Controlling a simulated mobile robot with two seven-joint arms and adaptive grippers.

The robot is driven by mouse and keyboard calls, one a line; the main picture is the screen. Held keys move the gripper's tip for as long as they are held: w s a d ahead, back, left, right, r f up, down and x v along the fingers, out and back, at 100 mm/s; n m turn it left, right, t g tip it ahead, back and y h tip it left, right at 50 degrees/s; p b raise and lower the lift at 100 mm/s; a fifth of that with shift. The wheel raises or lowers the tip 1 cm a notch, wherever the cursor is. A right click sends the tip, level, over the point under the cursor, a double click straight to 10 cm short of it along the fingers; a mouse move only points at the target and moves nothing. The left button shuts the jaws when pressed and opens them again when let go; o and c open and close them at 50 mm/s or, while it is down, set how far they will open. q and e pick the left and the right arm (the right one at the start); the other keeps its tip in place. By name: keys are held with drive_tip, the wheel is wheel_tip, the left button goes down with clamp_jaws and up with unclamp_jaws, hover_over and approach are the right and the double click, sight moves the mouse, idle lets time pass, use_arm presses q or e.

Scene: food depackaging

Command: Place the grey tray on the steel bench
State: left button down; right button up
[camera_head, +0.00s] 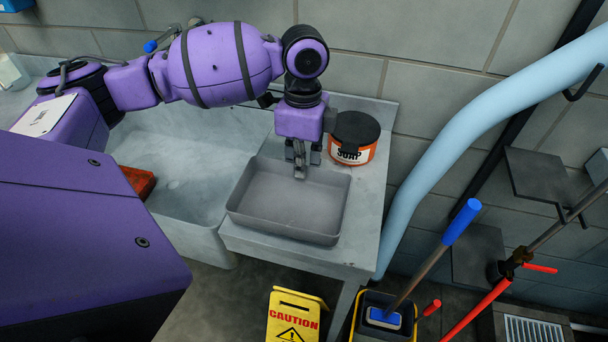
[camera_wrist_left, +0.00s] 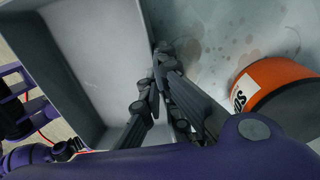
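The grey tray (camera_head: 290,205) is a shallow, empty rectangular tray. It appears to rest upright on the steel bench (camera_head: 366,212), right of the sink; contact under it is hidden. My left gripper (camera_head: 305,165) points down at the tray's back rim. In the left wrist view the tray (camera_wrist_left: 100,50) is on the left, and the left gripper (camera_wrist_left: 160,85) has one finger inside its wall and one outside. The fingers look closed on the wall. My right gripper does not show clearly in either view.
An orange soap tub (camera_head: 354,138) with a black lid stands close behind the tray, right of the gripper. A sink (camera_head: 175,185) holds a red object (camera_head: 139,181). A yellow caution sign (camera_head: 294,317) and a mop bucket (camera_head: 384,316) stand below. Bare bench lies right of the tray.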

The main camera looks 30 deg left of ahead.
use_arm(q)
drive_tip(key=f, duration=0.3)
drive_tip(key=shift+w+d+f, duration=0.15)
drive_tip(key=shift+d+f, duration=0.05)
drive_tip(key=shift+f, duration=0.1)
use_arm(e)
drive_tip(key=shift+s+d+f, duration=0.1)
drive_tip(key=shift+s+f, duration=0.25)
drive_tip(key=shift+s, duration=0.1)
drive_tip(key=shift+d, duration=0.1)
use_arm(q)
drive_tip(key=c, duration=2)
unclamp_jaws()
drive_tip(key=shift+f, duration=0.1)
drive_tip(key=r, duration=0.8)
drive_tip(key=w+r, duration=0.1)
drive_tip(key=r, duration=0.3)
drive_tip(key=shift+a+r, duration=0.15)
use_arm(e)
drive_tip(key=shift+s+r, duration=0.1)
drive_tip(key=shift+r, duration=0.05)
